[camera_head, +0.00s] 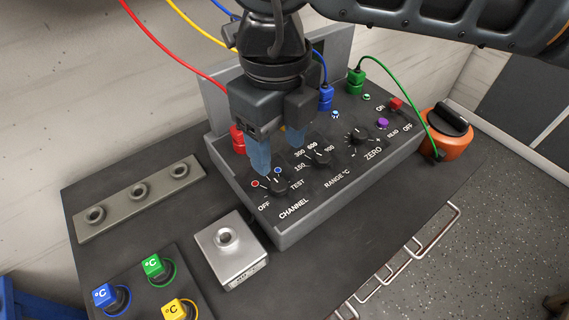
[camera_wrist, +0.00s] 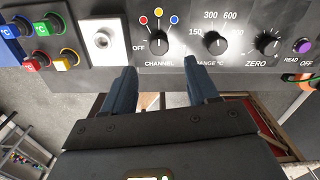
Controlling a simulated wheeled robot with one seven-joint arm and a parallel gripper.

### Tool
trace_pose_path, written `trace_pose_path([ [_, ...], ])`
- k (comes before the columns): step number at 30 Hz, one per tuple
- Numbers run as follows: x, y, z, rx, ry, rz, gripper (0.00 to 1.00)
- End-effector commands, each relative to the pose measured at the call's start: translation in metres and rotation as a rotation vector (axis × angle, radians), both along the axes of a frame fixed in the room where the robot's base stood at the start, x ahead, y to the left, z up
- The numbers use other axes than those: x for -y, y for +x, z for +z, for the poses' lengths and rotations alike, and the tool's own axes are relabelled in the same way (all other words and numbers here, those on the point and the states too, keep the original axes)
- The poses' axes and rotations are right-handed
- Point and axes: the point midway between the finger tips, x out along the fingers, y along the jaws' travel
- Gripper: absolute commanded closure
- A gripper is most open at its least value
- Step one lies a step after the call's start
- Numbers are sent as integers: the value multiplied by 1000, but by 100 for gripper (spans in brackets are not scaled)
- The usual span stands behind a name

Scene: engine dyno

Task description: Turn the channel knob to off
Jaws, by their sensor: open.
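The channel knob (camera_head: 278,186) is a small black knob at the left end of the sloped panel of a dark grey box (camera_head: 345,188). In the wrist view the channel knob (camera_wrist: 159,45) has OFF at its left and red, yellow and blue dots above it. Its white mark appears to point up, near the yellow dot. My gripper (camera_head: 277,150) is above the panel, with its blue fingers apart and nothing between them. In the wrist view the fingertips (camera_wrist: 160,73) are just below the knob, one to each side, apart from it.
The range knob (camera_head: 318,157) and zero knob (camera_head: 357,136) sit to the right on the panel, close to my fingers. A silver block (camera_head: 229,250) stands to the left. An orange container (camera_head: 447,131) is at the right.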

Motion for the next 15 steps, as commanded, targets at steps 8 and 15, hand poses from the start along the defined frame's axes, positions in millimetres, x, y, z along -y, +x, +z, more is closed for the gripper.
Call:
trace_pose_path([
  [8,0,-1,-36,-6,1,-2,41],
  [15,-1,-1,-66,-3,2,-1,41],
])
